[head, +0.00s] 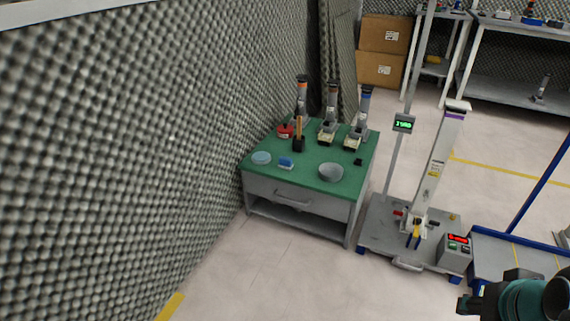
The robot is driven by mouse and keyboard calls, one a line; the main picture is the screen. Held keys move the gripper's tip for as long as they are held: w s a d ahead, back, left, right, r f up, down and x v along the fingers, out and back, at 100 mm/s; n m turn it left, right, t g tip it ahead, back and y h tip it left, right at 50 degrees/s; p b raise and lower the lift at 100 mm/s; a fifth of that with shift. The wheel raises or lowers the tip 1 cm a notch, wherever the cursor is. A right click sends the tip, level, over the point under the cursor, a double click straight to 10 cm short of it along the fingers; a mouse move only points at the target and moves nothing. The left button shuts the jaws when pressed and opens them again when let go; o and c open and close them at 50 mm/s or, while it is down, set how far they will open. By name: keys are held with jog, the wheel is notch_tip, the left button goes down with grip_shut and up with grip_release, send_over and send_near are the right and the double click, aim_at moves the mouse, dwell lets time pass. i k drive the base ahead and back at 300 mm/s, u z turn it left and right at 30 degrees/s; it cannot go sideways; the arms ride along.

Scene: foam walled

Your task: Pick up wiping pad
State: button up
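A green-topped bench (312,183) stands against the foam wall, some distance from me. A small blue block with a paler base (286,163) lies near its front edge and looks like the wiping pad. A flat pale blue round disc (261,158) lies just left of it; at this size I cannot be sure which is the pad. Part of my arm, teal and dark, shows at the bottom right corner, far from the bench. A dark end piece there may be my gripper (469,303); its fingers cannot be made out.
A grey bowl (331,172), a black holder (298,144) and several upright devices share the bench. The floor in front of the bench is clear.

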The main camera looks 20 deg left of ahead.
aim_at(286, 163)
jog(key=u, duration=0.95)
jog(key=i, duration=1.7)
jog(key=u, duration=0.25)
